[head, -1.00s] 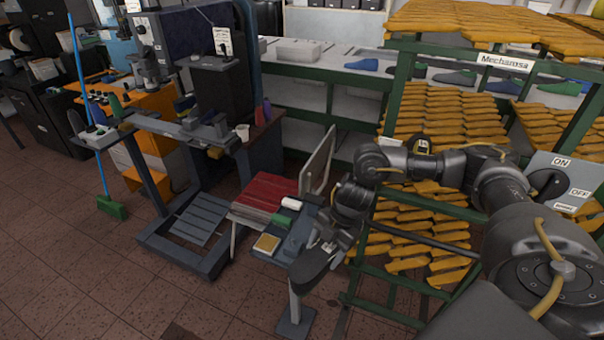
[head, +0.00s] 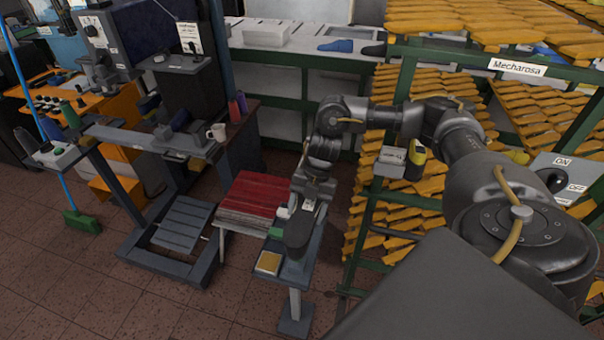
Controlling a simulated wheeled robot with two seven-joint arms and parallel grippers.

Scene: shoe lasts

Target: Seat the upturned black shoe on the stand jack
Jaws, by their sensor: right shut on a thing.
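My right gripper (head: 309,206) is shut on a black shoe (head: 299,233). The shoe hangs toward me from the gripper, with its dark surface facing the camera. It is in front of a narrow blue-grey stand (head: 292,268) with a light post (head: 295,302) and a flat square base (head: 297,318). The shoe and gripper hide much of the stand's top. I cannot tell whether the shoe touches the stand or is above it, and no jack peg is clearly visible. My left gripper is out of view.
A small table with a red stack (head: 257,196) stands just left of the stand. A green rack of yellow lasts (head: 398,232) is close on the right. A machine with a grey treadle (head: 184,226) stands left.

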